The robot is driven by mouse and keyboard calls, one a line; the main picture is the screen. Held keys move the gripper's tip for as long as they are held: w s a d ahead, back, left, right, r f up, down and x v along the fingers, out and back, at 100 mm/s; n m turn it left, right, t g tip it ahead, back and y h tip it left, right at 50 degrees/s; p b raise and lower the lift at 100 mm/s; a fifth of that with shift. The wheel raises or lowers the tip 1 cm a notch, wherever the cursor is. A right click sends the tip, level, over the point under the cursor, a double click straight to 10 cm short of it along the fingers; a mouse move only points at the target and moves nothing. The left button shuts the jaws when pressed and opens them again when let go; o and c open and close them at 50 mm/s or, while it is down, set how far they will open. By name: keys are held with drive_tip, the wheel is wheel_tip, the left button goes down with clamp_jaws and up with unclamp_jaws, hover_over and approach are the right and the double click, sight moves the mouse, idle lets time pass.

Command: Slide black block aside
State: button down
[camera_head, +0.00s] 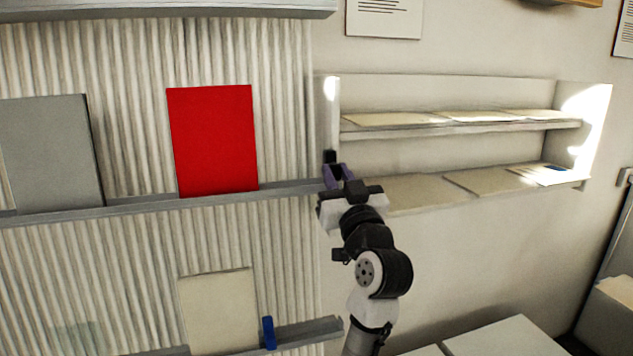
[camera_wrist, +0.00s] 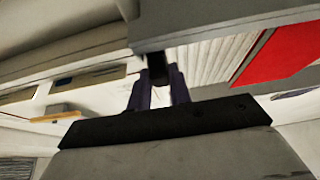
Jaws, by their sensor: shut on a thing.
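The black block (camera_head: 329,157) stands at the right end of the upper grey ledge (camera_head: 290,187), near the edge of the wall unit. My gripper (camera_head: 335,170), with purple fingers, reaches it from the front and is shut on it. In the wrist view, the black block (camera_wrist: 157,68) sits between the purple fingers (camera_wrist: 158,88), close to the ledge (camera_wrist: 215,20). The fingers hide part of the block, and I cannot tell whether its base touches the ledge.
A red panel (camera_head: 214,140) and a grey panel (camera_head: 50,153) stand on the same ledge to the left. A cream panel (camera_head: 219,310) and a blue block (camera_head: 268,332) are on the lower ledge. A white shelf (camera_head: 450,130) with flat sheets is at right.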

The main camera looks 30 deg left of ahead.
drive_tip(key=shift+w+d, duration=0.15)
drive_tip(key=c, duration=1.3)
unclamp_jaws()
drive_tip(key=shift+w, duration=0.1)
drive_tip(key=b+v, duration=0.4)
drive_tip(key=v, duration=1)
